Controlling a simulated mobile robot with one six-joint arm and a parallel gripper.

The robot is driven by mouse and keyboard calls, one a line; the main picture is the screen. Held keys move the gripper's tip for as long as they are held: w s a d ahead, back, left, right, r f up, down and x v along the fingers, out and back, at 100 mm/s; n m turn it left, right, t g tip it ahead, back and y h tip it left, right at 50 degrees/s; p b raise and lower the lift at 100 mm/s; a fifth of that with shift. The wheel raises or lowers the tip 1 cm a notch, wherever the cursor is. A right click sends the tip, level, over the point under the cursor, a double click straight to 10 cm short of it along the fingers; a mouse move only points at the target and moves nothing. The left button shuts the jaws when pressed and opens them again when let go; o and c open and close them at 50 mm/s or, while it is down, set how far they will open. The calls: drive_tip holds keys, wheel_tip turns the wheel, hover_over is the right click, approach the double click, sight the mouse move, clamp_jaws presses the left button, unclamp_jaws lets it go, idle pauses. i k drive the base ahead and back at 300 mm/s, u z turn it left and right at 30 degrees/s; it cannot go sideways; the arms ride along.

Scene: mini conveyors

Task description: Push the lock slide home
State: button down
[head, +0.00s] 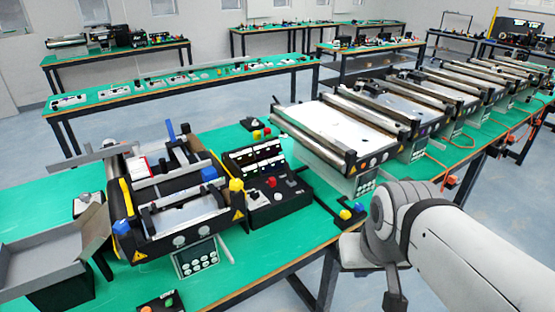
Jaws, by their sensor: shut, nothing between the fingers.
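The nearest mini conveyor (180,228) stands on the green table at left centre, with a black frame, yellow and blue corner parts and metal rails. I cannot tell for certain which small part is the lock slide; a blue block (209,174) and a yellow block (236,184) sit on the frame's right side. My gripper (395,301) appears as a dark, narrow tip pointing down below my white arm at the lower right. It is shut and empty, in front of the table edge, well apart from the conveyor.
A black control box (266,182) with coloured buttons stands right of the conveyor. A grey open tray (52,262) is at the left. More conveyors (340,130) line the table toward the back right. Bare green tabletop (275,250) lies in front of the control box.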

sight(272, 182)
drive_tip(key=i, duration=1.15)
drive_tip(key=u, duration=0.6)
